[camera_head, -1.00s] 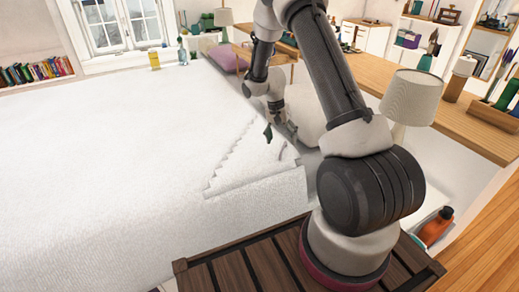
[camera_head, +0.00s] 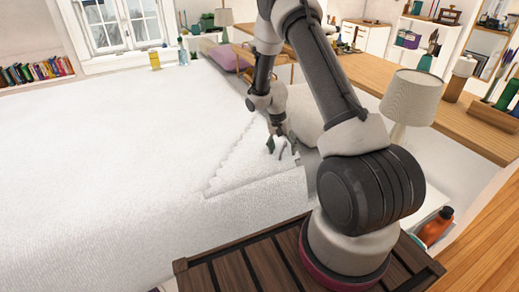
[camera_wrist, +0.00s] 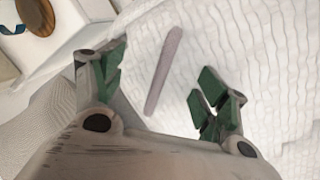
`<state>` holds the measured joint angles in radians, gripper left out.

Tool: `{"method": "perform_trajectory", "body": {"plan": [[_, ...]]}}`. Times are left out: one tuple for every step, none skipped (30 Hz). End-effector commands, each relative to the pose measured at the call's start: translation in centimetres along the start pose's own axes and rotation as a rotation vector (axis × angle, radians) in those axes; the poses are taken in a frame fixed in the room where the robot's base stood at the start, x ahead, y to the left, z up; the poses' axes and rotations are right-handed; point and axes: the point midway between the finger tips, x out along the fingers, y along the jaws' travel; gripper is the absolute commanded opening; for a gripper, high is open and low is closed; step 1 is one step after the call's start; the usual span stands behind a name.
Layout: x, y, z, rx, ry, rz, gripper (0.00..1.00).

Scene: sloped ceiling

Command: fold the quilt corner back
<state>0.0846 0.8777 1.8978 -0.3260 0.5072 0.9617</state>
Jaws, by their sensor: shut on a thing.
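The white quilt (camera_head: 120,150) covers the bed, with a raised triangular fold at its near right corner (camera_head: 235,170) in the head view. My gripper (camera_head: 282,147) is low at the right side of this fold, with white cloth showing at its fingers. In the wrist view my gripper (camera_wrist: 160,90) has green finger pads on either side of a narrow mauve-grey strip (camera_wrist: 163,70) against the ribbed white quilt (camera_wrist: 260,60). The fingers are shut on the quilt corner, though the exact contact is hard to see.
A lamp (camera_head: 410,98) stands right of my arm, near a long wooden counter (camera_head: 450,110). An orange bottle (camera_head: 436,226) is low at the right. A slatted wooden surface (camera_head: 235,265) lies in front of the bed. The quilt's left side is clear.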

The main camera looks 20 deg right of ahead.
Motion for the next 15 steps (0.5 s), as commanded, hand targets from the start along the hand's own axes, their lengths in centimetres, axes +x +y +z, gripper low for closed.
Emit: {"method": "perform_trajectory", "body": {"plan": [[0.3,0.3,0.2,0.002,-0.007,0.006,0.6],[0.3,0.3,0.2,0.002,-0.007,0.006,0.6],[0.3,0.3,0.2,0.002,-0.007,0.007,0.6],[0.3,0.4,0.2,0.002,-0.008,0.007,0.6],[0.3,0.4,0.2,0.002,-0.008,0.008,0.61],[0.3,0.4,0.2,0.002,-0.009,0.008,0.61],[0.3,0.4,0.2,0.002,-0.009,0.009,0.61],[0.2,0.4,0.2,0.002,-0.009,0.011,0.61],[-0.1,0.4,0.2,0.002,-0.009,0.013,0.58],[-0.3,0.4,0.2,0.002,-0.008,0.015,0.55],[-0.6,0.3,0.2,0.001,-0.007,0.017,0.48],[-1.0,0.3,0.2,0.001,-0.007,0.021,0.39],[-1.4,0.3,0.1,0.001,-0.006,0.025,0.32],[-1.7,0.2,0.1,0.001,-0.005,0.028,0.24],[-2.1,0.2,0.1,0.002,-0.006,0.033,0.15]]}}
